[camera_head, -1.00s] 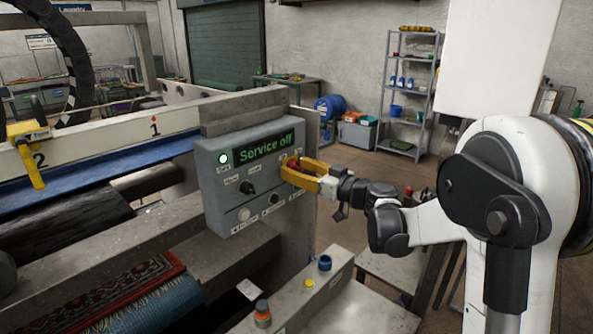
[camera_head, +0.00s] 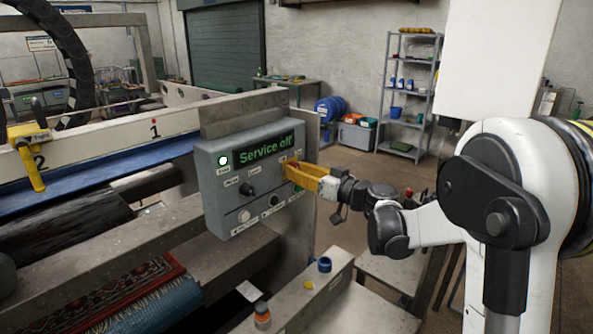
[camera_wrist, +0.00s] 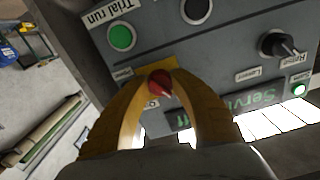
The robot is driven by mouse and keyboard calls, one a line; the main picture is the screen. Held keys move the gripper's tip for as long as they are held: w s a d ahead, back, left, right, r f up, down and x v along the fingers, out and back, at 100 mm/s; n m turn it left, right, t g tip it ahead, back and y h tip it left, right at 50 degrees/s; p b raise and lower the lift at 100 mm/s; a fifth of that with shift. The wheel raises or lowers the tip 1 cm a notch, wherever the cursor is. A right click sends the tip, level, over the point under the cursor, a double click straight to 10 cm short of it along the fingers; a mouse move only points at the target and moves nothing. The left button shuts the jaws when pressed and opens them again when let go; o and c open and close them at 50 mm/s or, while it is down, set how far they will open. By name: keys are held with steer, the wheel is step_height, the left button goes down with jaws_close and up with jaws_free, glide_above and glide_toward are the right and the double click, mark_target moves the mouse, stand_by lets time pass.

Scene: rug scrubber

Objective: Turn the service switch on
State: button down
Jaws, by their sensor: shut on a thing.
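The grey control panel (camera_head: 213,203) has a display (camera_head: 264,149) that reads "Service off" in green. A red switch knob (camera_wrist: 159,82) on a yellow plate (camera_wrist: 175,65) sits between my fingertips in the wrist view. My gripper (camera_head: 290,172), with yellow fingers, is at the panel's right side, below the right end of the display. It is shut on the red knob (camera_wrist: 159,90), one finger on each side. In the head view my fingers mostly hide the knob.
The panel also has a black selector (camera_wrist: 277,45), a green "Trial run" button (camera_wrist: 121,37), a dark round control (camera_wrist: 196,10) and a lit lamp (camera_head: 223,160). An orange-capped bottle (camera_head: 262,316) and a blue ring-shaped item (camera_head: 324,264) stand on the ledge below.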

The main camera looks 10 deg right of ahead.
steer(key=m, duration=0.7)
steer(key=shift+a, duration=0.1)
steer(key=m, duration=0.7)
steer(key=shift+p, duration=0.3)
steer(key=c, duration=1.1)
jaws_free()
steer(key=shift+o, duration=0.2)
steer(key=v, duration=1.2)
